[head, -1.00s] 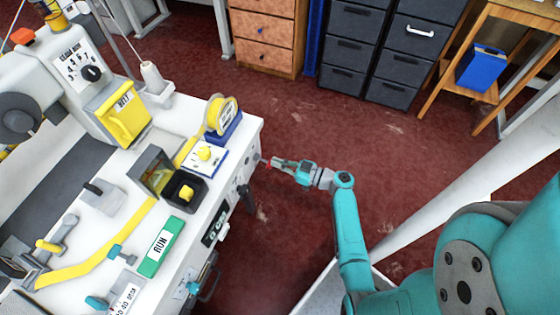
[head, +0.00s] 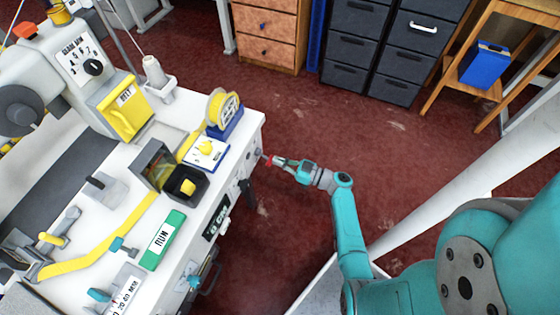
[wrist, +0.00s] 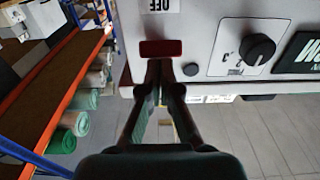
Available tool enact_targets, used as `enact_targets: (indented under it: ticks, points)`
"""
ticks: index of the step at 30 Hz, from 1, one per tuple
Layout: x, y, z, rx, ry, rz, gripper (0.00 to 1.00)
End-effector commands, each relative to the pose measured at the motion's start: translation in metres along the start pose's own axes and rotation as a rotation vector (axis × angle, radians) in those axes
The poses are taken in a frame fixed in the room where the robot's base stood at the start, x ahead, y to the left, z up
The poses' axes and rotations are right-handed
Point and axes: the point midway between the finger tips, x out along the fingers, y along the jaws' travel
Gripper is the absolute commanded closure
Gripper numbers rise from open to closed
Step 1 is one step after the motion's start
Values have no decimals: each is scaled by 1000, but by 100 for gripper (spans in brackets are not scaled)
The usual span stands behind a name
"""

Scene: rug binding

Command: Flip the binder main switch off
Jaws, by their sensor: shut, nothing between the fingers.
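The binder main switch (wrist: 160,48) is a dark red rocker on the pale front panel (wrist: 202,75). An upside-down OFF label (wrist: 160,6) sits at the top edge of the wrist view, above the switch in the picture. My gripper (wrist: 163,66) is shut and empty, its fingertips right at the switch's lower edge in that view. I cannot tell whether they touch it, or which way the rocker is tipped. In the head view my gripper (head: 270,160) points left at the panel near the table's corner, with a bit of red at its tip.
A black rotary knob (wrist: 258,47) and a small dark button (wrist: 191,69) are beside the switch. Red floor is clear beyond my arm; dark drawers (head: 370,45) stand behind.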

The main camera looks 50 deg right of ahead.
Motion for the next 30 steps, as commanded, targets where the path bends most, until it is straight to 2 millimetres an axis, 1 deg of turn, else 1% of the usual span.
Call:
enact_targets:
  ticks: [1, 7, 11, 21, 24, 30]
  points:
    - [-1, -2, 8, 7, -19, 4, 100]
    - [-1, -2, 9, 7, -19, 4, 100]
    - [-8, -2, 9, 8, -18, 6, 100]
    - [-53, -1, 2, 3, -6, 6, 100]
    - [-64, 0, 1, 1, -3, 5, 100]
    - [-75, -1, -1, 0, 1, 2, 100]
